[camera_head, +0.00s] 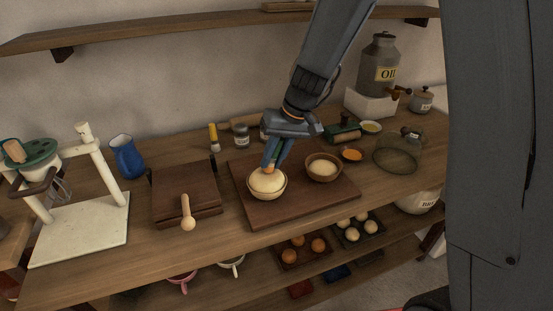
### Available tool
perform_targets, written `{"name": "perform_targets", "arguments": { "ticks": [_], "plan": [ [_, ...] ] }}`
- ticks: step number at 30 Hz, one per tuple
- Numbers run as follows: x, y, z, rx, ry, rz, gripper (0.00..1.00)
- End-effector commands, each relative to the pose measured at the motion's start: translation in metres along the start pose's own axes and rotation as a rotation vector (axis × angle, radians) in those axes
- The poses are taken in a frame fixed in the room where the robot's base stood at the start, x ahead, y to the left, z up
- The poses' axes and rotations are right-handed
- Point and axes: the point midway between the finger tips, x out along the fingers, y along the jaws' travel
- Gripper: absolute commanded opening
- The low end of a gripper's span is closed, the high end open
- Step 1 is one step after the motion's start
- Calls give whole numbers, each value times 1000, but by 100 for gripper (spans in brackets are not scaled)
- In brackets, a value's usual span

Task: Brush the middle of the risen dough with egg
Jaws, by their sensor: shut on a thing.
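A round pale dough (266,181) fills a bowl (269,197) on the dark wooden board. My gripper (271,164) points down right over this dough, shut on a slim brush, of which only a small brown tip shows between the fingers. The tip is at the dough's upper middle; I cannot tell whether it touches. A second bowl (324,177) to the right holds something pale. A small dish with orange content (352,155), which looks like egg, stands at the board's right edge.
The board (296,207) has bare room in front of the bowls. A dark wooden box (187,190) with a wooden spoon (187,214) is at left. A glass dome (398,152), an oil can (380,65) and a yellow-topped item (213,137) stand around.

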Motion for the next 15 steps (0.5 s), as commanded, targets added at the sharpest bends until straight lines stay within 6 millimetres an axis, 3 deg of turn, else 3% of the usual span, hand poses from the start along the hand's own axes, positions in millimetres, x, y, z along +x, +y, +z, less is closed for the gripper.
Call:
{"name": "perform_targets", "arguments": {
  "ticks": [6, 15],
  "plan": [
    [5, -12, 3, 0, -3, -1, 0],
    [2, -11, 18, 1, -4, -1, 0]
  ]
}}
